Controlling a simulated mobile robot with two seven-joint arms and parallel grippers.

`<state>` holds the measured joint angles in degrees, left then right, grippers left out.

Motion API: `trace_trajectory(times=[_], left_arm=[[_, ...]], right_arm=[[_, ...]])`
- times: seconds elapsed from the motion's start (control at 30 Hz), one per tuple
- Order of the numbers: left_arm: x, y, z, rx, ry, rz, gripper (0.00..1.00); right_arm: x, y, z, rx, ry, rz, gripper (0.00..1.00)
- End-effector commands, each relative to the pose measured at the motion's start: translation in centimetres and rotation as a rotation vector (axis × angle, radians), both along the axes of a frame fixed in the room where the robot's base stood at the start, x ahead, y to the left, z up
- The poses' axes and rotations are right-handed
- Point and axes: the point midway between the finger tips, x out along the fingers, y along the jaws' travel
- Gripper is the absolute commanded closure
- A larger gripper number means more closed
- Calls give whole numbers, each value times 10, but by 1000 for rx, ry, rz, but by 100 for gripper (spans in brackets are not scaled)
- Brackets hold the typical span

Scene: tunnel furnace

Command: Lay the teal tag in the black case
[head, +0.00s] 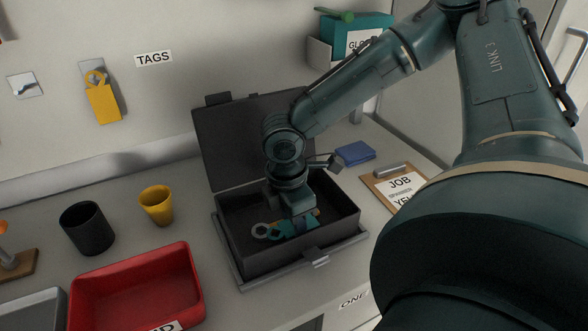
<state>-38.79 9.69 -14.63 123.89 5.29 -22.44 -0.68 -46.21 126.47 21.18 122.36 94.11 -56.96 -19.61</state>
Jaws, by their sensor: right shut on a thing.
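The black case (340,216) stands open on the counter with its lid (235,135) tilted up at the back. My right arm reaches in from the right, and my right gripper (302,218) points down inside the case. It is shut on the teal tag (284,228), which is low in the case. The jaws hide part of the tag. I cannot tell if the tag touches the case floor. My left gripper is out of view.
A red bin (140,285), a black cup (88,228) and a yellow cup (157,206) stand left of the case. A blue block (355,153) and a clipboard (393,184) lie to the right. A yellow tag (103,102) hangs on the wall.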

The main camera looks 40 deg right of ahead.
Motion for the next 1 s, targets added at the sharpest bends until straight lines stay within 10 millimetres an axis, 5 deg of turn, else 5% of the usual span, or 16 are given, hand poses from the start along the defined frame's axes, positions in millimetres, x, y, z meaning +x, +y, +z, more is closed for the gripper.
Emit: trace_trajectory(times=[0.13, 0.17, 0.47, 1.0], left_arm=[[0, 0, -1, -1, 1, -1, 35], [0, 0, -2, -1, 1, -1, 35], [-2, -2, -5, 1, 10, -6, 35], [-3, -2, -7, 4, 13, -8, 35]], right_arm=[[-3, 0, -4, 4, 9, 0, 77], [-3, 0, -5, 4, 10, 0, 59], [-4, 0, -6, 4, 11, -1, 35], [-4, -2, -6, 1, 13, -4, 38]])
